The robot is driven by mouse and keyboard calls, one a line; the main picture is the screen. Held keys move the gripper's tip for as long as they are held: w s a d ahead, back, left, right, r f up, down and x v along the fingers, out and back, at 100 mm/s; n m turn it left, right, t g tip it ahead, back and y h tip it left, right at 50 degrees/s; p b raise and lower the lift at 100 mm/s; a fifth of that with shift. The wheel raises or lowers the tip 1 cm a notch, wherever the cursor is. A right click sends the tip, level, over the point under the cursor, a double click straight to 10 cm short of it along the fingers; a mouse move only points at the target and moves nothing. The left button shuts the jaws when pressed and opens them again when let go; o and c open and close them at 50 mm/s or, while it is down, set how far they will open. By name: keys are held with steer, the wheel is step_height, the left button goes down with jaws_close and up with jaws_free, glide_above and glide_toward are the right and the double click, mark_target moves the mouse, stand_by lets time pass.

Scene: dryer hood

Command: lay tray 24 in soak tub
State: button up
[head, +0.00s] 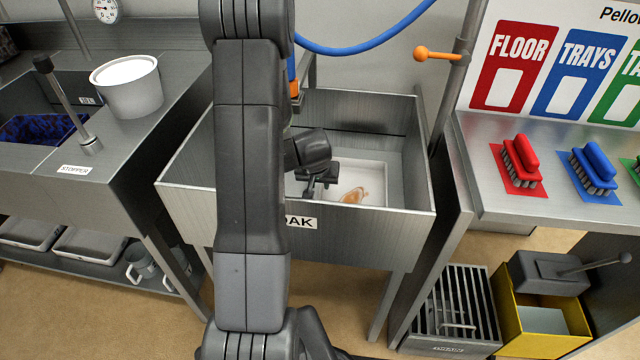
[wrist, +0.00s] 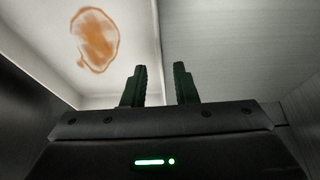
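A white tray (head: 374,176) with an orange-brown stain lies inside the metal soak tub (head: 188,192), towards its right side. Its number is not readable. The tray also fills the upper left of the wrist view (wrist: 50,32), stain facing up. My gripper (head: 318,188) is low in the tub at the tray's left edge. In the wrist view my gripper's two dark fingers (wrist: 160,85) stand apart with a clear gap. The tray's edge runs up between them in the picture, and no contact with it is visible. My arm hides part of the tub and its label.
A basin with a white bucket (head: 132,92) on its edge and an upright stopper handle (head: 70,100) is at left. A counter with red (head: 520,162) and blue (head: 592,172) brushes is at right. An orange-knobbed lever (head: 436,54) stands behind the tub.

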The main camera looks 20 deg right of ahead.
steer(key=p+v, duration=0.1)
steer(key=v, duration=0.7)
stand_by(2.4)
